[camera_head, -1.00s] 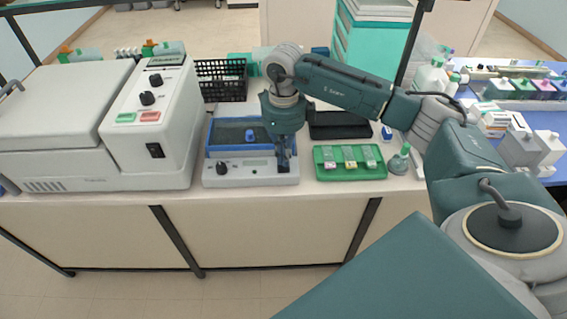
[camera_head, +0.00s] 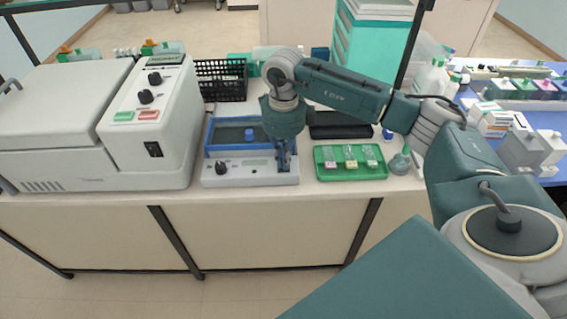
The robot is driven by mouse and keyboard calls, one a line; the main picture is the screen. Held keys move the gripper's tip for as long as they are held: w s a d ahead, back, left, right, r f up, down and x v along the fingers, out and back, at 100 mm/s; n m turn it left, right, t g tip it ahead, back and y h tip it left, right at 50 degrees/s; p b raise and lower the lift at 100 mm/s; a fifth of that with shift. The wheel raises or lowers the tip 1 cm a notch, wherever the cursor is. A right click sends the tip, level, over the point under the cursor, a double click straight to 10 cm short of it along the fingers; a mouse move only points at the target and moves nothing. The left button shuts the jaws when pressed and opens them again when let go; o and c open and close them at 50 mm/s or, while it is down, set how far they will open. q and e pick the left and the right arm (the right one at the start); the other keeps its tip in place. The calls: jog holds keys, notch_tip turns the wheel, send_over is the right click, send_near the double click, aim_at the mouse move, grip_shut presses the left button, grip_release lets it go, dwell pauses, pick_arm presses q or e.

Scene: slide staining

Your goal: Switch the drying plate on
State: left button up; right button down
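The drying plate (camera_head: 208,172) is a pale box on the bench with a blue-rimmed dark top. A black knob (camera_head: 221,168) sits at the left of its front panel, with a small display or marking to the right of it. My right gripper (camera_head: 284,167) points down at the right end of this front panel. Its dark fingers cover that part of the panel, so any switch there is hidden. I cannot tell whether the fingers touch the panel or whether they are open. My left gripper is not in view.
A large white machine (camera_head: 60,120) stands close on the left. A green tray (camera_head: 350,174) with several slides lies on the right, beside a teal-grey flask (camera_head: 400,162). A black basket (camera_head: 220,80) stands behind. The bench's front edge is close to the plate.

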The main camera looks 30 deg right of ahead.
jog(key=shift+s+f, duration=0.1)
jog(key=shift+f, duration=0.2)
jog(key=shift+r, duration=0.1)
jog(key=shift+r+p, duration=0.5)
jog(key=shift+r, duration=0.35)
jog(key=shift+r+p, duration=1.5)
jog(key=shift+r, duration=1.1)
